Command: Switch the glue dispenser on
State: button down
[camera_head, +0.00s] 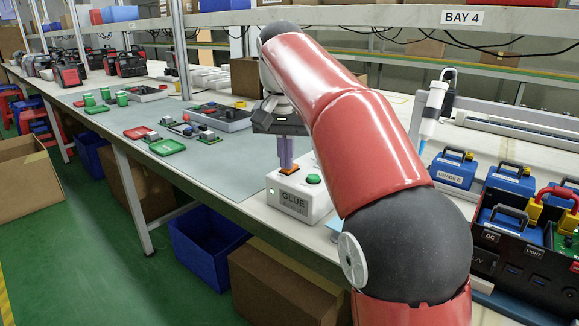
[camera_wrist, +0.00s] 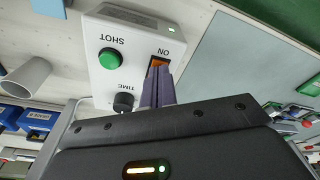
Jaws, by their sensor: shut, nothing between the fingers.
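The glue dispenser is a white box (camera_head: 298,203) labelled GLUE on the bench near its front edge. In the wrist view its top panel (camera_wrist: 130,75) shows upside down, with a green SHOT button (camera_wrist: 110,59), a black TIME knob (camera_wrist: 124,101) and an orange rocker switch (camera_wrist: 158,61) marked ON. A small green light (camera_wrist: 171,30) shows near the panel's edge. My gripper (camera_head: 288,170) points down over the dispenser; its purple fingers (camera_wrist: 158,84) are shut and empty, with their tips at the rocker. They partly cover the switch, and I cannot tell whether they touch it.
A white dispensing syringe (camera_head: 433,110) with a blue tip stands right of my arm. Blue battery packs (camera_head: 453,168) and a black case (camera_head: 500,245) are at the right. Trays of parts (camera_head: 215,117) lie on the grey mat to the left.

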jog(key=shift+r+p, duration=1.45)
notch_tip(320, 180, up, 4)
jog(key=shift+r+p, duration=0.1)
jog(key=shift+p, duration=0.25)
